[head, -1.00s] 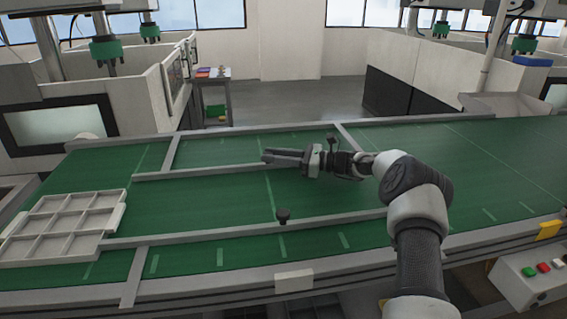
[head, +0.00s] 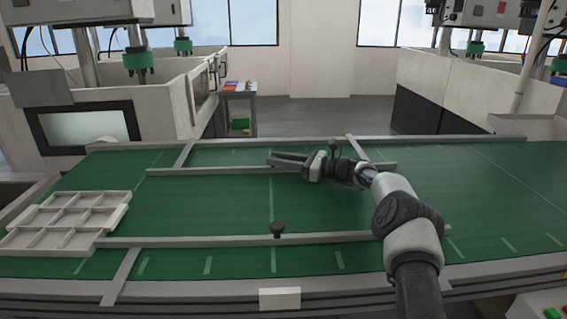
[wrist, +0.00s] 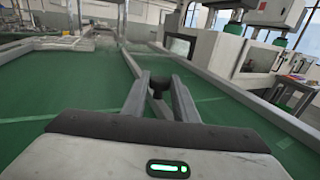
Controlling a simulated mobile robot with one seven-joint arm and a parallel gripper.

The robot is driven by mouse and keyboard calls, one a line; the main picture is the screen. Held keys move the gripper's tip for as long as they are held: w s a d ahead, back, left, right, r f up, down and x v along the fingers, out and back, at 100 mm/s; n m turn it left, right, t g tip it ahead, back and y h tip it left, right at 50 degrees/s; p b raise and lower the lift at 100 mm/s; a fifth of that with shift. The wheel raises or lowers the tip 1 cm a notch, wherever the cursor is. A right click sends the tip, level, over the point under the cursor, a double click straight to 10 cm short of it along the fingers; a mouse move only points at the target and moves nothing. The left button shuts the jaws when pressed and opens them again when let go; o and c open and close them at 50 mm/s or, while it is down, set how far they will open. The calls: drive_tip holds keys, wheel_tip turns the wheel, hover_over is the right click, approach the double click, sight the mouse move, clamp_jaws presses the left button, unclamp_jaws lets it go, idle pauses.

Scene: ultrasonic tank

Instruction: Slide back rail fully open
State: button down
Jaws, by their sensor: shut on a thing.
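The back rail (head: 215,171) is a grey bar lying left to right across the far part of the green belt. Its left end is free on the green surface, and its right end shows past my arm. My gripper (head: 270,160) is at the middle of the rail, pointing left. In the wrist view its two fingers (wrist: 160,92) are closed on a dark knob (wrist: 158,82) on the rail, which runs away beyond it. In the head view the fingers hide this knob.
The front rail (head: 180,241) has its own black knob (head: 277,229). A pale compartment tray (head: 68,219) stands at the left. A fixed grey border (head: 430,139) runs along the far edge, with cross bars (head: 183,153). The belt between the rails is clear.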

drive_tip(key=shift+w+d, duration=0.1)
drive_tip(key=shift+d, duration=0.05)
drive_tip(key=c, duration=1.5)
unclamp_jaws()
drive_tip(key=shift+o, duration=0.2)
drive_tip(key=p+v, duration=0.1)
drive_tip(key=v, duration=1.6)
drive_tip(key=shift+d, duration=0.15)
